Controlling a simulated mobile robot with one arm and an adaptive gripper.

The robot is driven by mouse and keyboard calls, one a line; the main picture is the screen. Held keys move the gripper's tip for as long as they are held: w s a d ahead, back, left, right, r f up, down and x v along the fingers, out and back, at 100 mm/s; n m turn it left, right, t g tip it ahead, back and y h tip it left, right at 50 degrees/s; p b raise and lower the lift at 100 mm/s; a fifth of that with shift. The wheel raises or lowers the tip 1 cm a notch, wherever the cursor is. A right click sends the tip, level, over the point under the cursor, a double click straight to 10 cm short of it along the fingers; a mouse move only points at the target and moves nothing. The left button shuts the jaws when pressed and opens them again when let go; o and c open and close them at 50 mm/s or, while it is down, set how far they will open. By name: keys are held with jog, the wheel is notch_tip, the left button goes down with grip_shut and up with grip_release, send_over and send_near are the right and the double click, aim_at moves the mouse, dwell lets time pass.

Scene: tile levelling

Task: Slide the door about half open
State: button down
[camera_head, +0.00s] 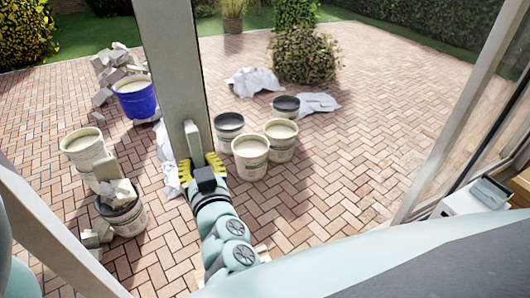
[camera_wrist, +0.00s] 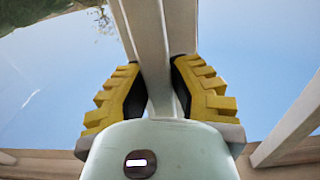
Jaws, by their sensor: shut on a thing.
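The door's pale grey upright frame (camera_head: 172,65) stands in the left part of the head view. A light door handle (camera_head: 193,138) sits upright on it. My gripper (camera_head: 201,168), with yellow ribbed fingers, is at the handle's lower part. In the wrist view the two fingers of my gripper (camera_wrist: 157,88) are on either side of the pale handle bar (camera_wrist: 148,40) and shut on it. The part of the handle between the fingers is partly hidden in the head view.
Outside is brick paving (camera_head: 350,180). Several buckets, among them a blue bucket (camera_head: 135,97), and a rubble pile (camera_head: 115,65) stand there. Another frame post (camera_head: 465,110) rises at the right, beside a white cabinet (camera_head: 470,197).

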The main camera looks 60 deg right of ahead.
jog(key=c, duration=0.8)
grip_release()
jog(key=shift+w+a+y, duration=0.3)
jog(key=shift+w+a, duration=0.05)
jog(key=shift+a, duration=0.1)
jog(key=shift+s, duration=0.15)
jog(key=shift+f+v, duration=0.2)
jog(key=shift+v, duration=5.7)
